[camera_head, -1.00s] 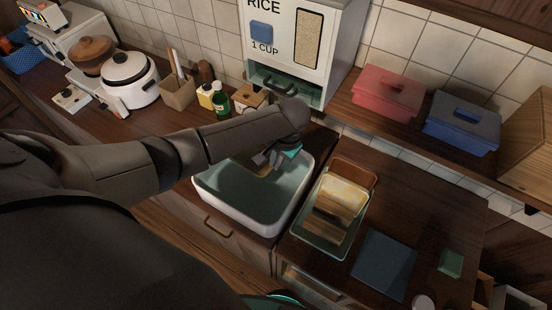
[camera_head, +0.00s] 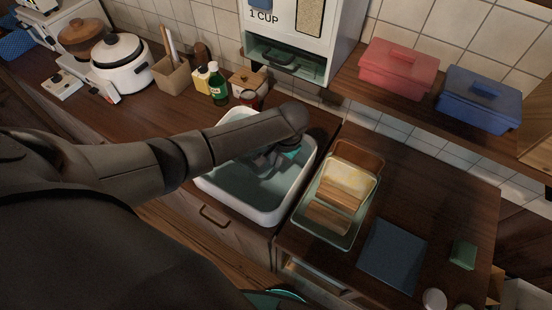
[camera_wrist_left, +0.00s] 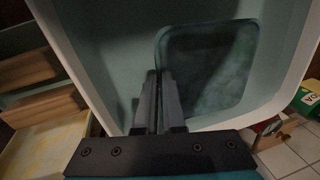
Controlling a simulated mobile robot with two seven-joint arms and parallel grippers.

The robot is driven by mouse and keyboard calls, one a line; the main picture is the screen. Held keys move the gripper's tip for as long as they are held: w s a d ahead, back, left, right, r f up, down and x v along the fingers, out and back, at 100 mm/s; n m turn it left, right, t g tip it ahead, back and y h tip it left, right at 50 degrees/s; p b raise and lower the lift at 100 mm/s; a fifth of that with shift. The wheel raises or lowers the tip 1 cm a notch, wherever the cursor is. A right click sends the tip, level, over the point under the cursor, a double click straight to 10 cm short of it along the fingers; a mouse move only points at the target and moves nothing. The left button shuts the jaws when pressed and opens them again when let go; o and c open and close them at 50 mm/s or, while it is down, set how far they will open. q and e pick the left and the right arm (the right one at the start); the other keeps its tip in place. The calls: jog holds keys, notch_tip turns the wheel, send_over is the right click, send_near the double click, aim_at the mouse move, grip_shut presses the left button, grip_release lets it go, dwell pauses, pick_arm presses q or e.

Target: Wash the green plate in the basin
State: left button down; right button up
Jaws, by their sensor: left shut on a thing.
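The white basin (camera_head: 235,207), pale green inside, is set in the counter. My left arm reaches over it from the left, and my left gripper (camera_head: 262,160) is low inside it. In the left wrist view, the green plate (camera_wrist_left: 212,62) is dark, squarish and round-cornered, and lies within the basin walls (camera_wrist_left: 105,38). The fingers of my left gripper (camera_wrist_left: 158,80) are nearly together, shut on the plate's near left edge.
A tray (camera_head: 312,237) with wooden pieces stands just right of the basin. A dark blue square (camera_head: 392,255) and a green block (camera_head: 463,254) lie further right. A green bottle (camera_head: 217,85) and a small red-lidded jar (camera_head: 249,99) stand behind the basin, below the rice dispenser (camera_head: 297,38).

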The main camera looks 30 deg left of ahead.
aim_at(268, 165)
pick_arm(q)
jog(key=shift+f+b, duration=1.15)
jog(key=shift+f, duration=0.85)
jog(key=shift+d, duration=0.1)
jog(key=shift+s+d+p, duration=0.1)
jog(key=shift+d+p, duration=0.2)
jog(key=shift+d, duration=0.85)
jog(key=shift+w+a+p, duration=0.2)
jog(key=shift+a+p, duration=0.25)
jog(key=shift+a, duration=2.05)
jog(key=shift+d, duration=0.15)
jog(key=shift+s+d+p, duration=0.2)
jog(key=shift+d+p, duration=0.3)
jog(key=shift+d, duration=1.9)
